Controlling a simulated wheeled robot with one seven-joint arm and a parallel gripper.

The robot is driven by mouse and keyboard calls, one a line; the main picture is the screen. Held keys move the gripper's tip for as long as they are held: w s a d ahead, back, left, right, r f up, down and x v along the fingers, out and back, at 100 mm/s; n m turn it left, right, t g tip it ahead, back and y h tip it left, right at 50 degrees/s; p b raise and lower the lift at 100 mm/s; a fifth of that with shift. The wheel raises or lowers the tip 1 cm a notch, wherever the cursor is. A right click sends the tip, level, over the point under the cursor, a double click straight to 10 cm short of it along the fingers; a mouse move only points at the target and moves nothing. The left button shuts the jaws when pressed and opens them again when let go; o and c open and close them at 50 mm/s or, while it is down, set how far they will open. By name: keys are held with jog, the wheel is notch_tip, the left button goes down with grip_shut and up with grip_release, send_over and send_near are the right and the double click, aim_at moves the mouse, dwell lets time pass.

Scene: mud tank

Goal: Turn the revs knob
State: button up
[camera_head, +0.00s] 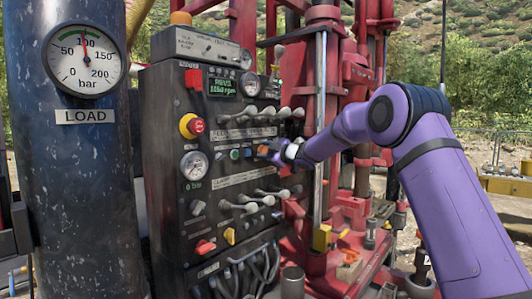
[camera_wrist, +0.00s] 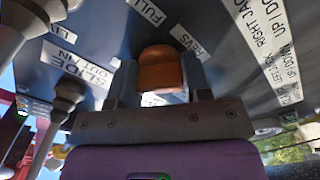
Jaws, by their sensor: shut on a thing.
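The revs knob (camera_wrist: 160,70) is orange and sits on the dark control panel (camera_head: 160,125), beside a label reading REVS in the wrist view. My gripper (camera_wrist: 158,85) has one finger on each side of the knob and is shut on it. In the head view my purple arm reaches in from the right, and my gripper (camera_head: 268,151) is at the panel's right side, with a bit of orange showing at its tip. The green display (camera_head: 221,86) on the panel gives a reading in rpm, its digits small. The knob's exact turn angle is hard to tell.
Levers with grey knobs (camera_head: 262,114) stick out above and below my gripper, and levers also stand close at left in the wrist view (camera_wrist: 62,100). A red stop button (camera_head: 194,126) is on the panel's left. Red rig framework (camera_head: 330,90) stands behind.

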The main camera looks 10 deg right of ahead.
jog(key=shift+f+m, duration=0.1)
jog(key=shift+m, duration=0.6)
jog(key=o, duration=0.9)
jog(key=v, duration=1.1)
